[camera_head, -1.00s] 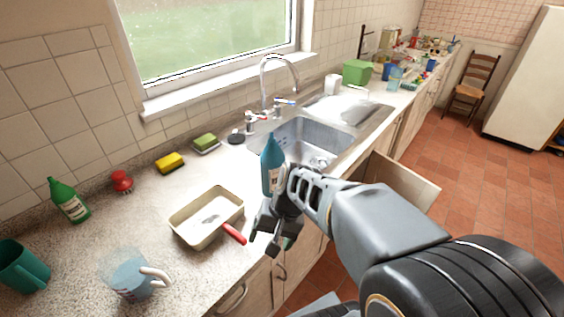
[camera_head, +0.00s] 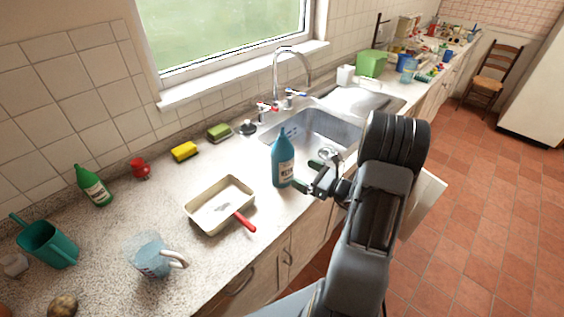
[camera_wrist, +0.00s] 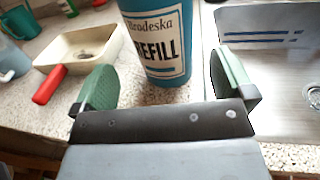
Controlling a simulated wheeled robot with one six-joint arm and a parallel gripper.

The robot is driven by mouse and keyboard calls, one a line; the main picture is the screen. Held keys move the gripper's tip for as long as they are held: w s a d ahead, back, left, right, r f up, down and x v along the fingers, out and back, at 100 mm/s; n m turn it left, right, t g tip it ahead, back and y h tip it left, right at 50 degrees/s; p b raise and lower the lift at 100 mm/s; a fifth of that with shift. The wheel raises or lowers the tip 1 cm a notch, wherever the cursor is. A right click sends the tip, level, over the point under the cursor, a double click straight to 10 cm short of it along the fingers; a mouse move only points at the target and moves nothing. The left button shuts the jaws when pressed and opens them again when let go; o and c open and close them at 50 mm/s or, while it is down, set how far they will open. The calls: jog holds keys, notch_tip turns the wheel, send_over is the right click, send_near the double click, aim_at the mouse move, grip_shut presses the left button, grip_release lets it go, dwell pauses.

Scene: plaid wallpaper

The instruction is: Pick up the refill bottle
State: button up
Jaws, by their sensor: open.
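The refill bottle (camera_head: 282,160) is blue with a pointed top and a white label. It stands upright on the counter by the left front corner of the sink. In the wrist view the bottle (camera_wrist: 157,45) stands just beyond my fingertips, its label reading "REFILL"; its top is out of frame. My gripper (camera_head: 309,172) is at the counter's front edge, right of the bottle. In the wrist view my gripper (camera_wrist: 165,85) is open, its green finger pads spread to either side of the bottle's lower part, with nothing held.
A cream tray (camera_head: 190,212) with a red-handled tool (camera_head: 243,221) lies left of the bottle. The sink (camera_head: 345,133) is to the right. A blue jug (camera_head: 148,256), green bottle (camera_head: 94,187) and yellow sponge (camera_head: 184,151) stand farther left. A cupboard door (camera_head: 430,200) hangs open below.

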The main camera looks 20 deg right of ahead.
aim_at(283, 164)
jog(key=shift+p+x, duration=1.25)
jog(key=shift+x, duration=3.3)
jog(key=shift+f, duration=0.15)
jog(key=shift+c, duration=0.3)
jog(key=c, duration=0.7)
jog(key=shift+c, duration=0.6)
